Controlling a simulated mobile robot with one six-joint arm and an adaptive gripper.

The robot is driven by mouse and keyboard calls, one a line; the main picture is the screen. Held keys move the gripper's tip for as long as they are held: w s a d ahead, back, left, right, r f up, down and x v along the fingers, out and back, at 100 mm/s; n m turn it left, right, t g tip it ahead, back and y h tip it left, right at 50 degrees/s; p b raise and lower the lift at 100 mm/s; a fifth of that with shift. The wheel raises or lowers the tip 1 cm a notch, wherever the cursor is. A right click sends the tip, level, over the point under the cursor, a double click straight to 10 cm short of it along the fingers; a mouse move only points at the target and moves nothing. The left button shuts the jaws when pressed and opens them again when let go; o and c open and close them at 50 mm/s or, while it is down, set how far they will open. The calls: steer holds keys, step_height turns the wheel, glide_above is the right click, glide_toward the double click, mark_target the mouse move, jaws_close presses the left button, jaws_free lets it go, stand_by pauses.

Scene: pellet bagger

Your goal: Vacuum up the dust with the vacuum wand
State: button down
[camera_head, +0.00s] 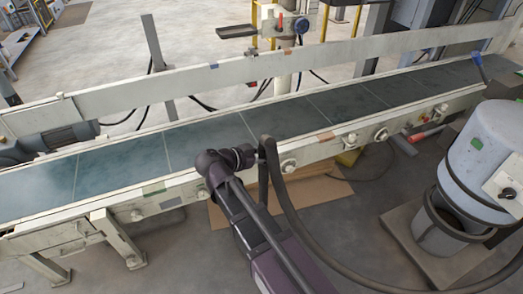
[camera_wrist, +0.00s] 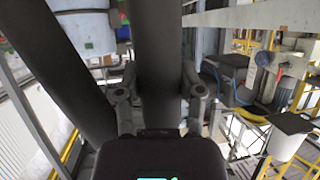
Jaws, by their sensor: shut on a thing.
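My gripper (camera_wrist: 161,98) is shut on a thick dark tube, the vacuum wand (camera_wrist: 160,55), which runs up between its two fingers in the wrist view. The wand's tip is not visible. A dark hose (camera_head: 330,246) loops from near my wrist, over the conveyor's front edge, toward the right in the head view. The blue-grey vacuum drum (camera_head: 490,150) stands at the right. The conveyor belt (camera_head: 120,165) is blue-green. Pale, hazy patches lie on its left part (camera_head: 35,188); I cannot tell exactly where the dust ends.
A pale side rail (camera_head: 200,75) runs along the belt's far side. The near frame (camera_head: 180,190) carries round bolts and brackets. A blue-handled object (camera_head: 480,68) stands at the belt's right end. A cardboard sheet (camera_head: 310,185) lies on the floor beneath. The belt's middle is clear.

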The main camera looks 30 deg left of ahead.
steer(key=s+d, duration=0.4)
steer(key=shift+d+r+p, duration=0.3)
steer(key=shift+d+r, duration=0.05)
steer(key=shift+r, duration=0.05)
steer(key=shift+a, duration=0.1)
stand_by(0.5)
